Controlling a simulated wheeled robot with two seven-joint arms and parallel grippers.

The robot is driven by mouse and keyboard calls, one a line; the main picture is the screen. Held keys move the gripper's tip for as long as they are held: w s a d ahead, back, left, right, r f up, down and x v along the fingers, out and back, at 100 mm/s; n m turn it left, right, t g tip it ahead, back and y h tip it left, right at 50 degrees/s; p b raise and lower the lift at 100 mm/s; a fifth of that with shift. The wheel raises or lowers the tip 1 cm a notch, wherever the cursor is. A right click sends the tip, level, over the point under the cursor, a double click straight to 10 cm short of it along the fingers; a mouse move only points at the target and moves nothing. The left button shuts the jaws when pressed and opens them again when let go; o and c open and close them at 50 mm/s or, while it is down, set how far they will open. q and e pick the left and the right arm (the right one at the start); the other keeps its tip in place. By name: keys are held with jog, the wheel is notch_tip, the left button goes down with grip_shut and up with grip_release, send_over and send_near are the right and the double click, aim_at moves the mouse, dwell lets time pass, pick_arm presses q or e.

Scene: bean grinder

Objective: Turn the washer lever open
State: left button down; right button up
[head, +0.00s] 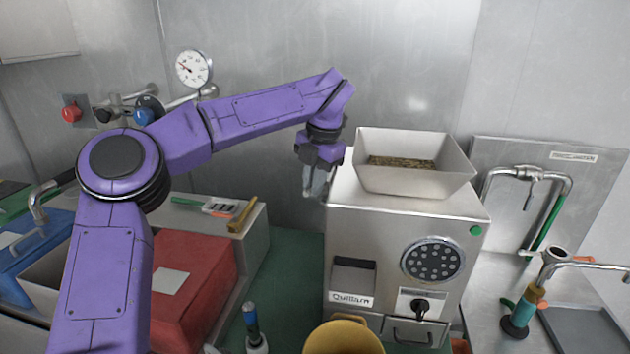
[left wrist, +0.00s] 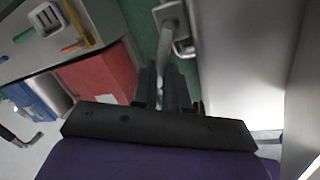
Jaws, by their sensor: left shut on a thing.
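The grinder (head: 385,232) is a metal box with a hopper (head: 420,183) of dark grounds or beans on top. My left gripper (head: 315,183) is at the grinder's upper left side in the head view. In the left wrist view its two dark fingers (left wrist: 166,86) are shut on a grey lever (left wrist: 168,42), which I take to be the washer lever. The lever runs up between the fingers beside a metal bracket (left wrist: 184,46) next to the grinder's side wall (left wrist: 235,60). The fingers hide its lower end. My right gripper is not in view.
A red box (head: 195,280) and a blue box (head: 40,260) stand at left. A tan bucket (head: 343,338) is in front of the grinder. A sink tap (head: 535,175) is at right. A gauge (head: 194,68) and valves are on the back wall.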

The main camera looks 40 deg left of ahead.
pick_arm(q)
jog(key=c, duration=1.1)
grip_release()
jog(key=r, duration=0.3)
jog(key=d+r, duration=0.1)
jog(key=r, duration=0.3)
jog(key=d+r+p, duration=0.1)
jog(key=r, duration=0.2)
jog(key=shift+r, duration=0.15)
